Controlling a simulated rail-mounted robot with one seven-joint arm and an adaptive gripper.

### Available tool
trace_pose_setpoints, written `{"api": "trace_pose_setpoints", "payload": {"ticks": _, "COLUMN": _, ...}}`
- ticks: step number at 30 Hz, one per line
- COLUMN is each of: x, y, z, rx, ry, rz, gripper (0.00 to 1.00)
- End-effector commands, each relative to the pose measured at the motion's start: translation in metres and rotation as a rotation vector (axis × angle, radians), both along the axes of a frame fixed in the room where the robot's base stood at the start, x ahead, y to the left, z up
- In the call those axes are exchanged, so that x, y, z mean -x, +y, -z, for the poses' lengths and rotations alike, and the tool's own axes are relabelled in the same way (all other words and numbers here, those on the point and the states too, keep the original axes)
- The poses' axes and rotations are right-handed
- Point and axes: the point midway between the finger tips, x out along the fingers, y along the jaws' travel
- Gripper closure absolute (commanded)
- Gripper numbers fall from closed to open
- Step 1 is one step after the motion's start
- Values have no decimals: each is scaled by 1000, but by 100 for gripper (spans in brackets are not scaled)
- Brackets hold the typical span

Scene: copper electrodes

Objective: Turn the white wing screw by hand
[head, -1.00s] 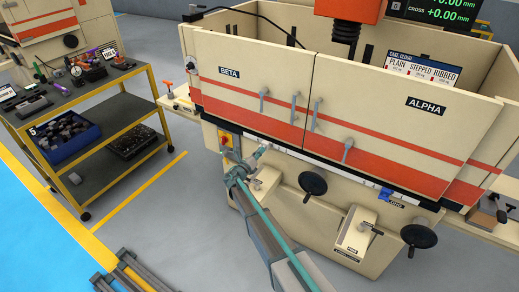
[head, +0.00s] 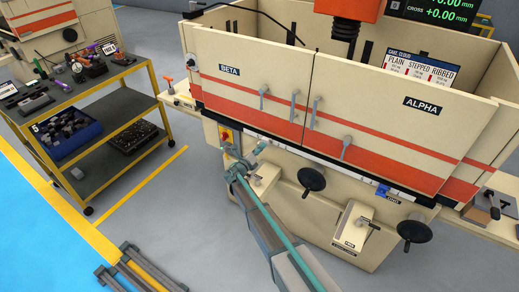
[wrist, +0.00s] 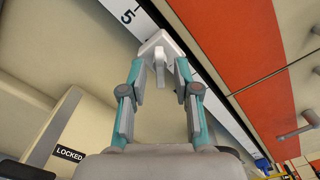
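The white wing screw (wrist: 157,45) shows in the wrist view at the top middle, against the pale edge strip of the machine. A short stub hangs down from its middle. My gripper (wrist: 160,78) has its teal fingers spread, one to each side of the screw's lower part, with a gap between them. I cannot tell whether a fingertip touches the screw. In the head view my gripper (head: 248,160) is at the machine's front, below the BETA panel. The screw is too small or hidden to make out there.
The beige machine has a black handwheel (head: 312,179) right of my gripper and a red-and-yellow switch (head: 226,136) to its left. A block labelled LOCKED (wrist: 68,154) is close at left in the wrist view. A tool cart (head: 125,135) stands farther left.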

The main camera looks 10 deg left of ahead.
Motion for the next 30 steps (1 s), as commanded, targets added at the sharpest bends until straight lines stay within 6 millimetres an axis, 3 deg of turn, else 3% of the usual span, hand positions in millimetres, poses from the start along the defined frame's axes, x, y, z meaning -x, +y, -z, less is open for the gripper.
{"api": "trace_pose_setpoints", "payload": {"ticks": 15, "x": 17, "y": 8, "z": 0, "rx": -1, "ry": 0, "rz": 0, "gripper": 69}}
{"api": "trace_pose_setpoints", "payload": {"ticks": 25, "x": 18, "y": 9, "z": 1, "rx": -4, "ry": -2, "rz": 0, "gripper": 69}}
{"api": "trace_pose_setpoints", "payload": {"ticks": 30, "x": 19, "y": 8, "z": 7, "rx": -91, "ry": -45, "rz": 1, "gripper": 69}}
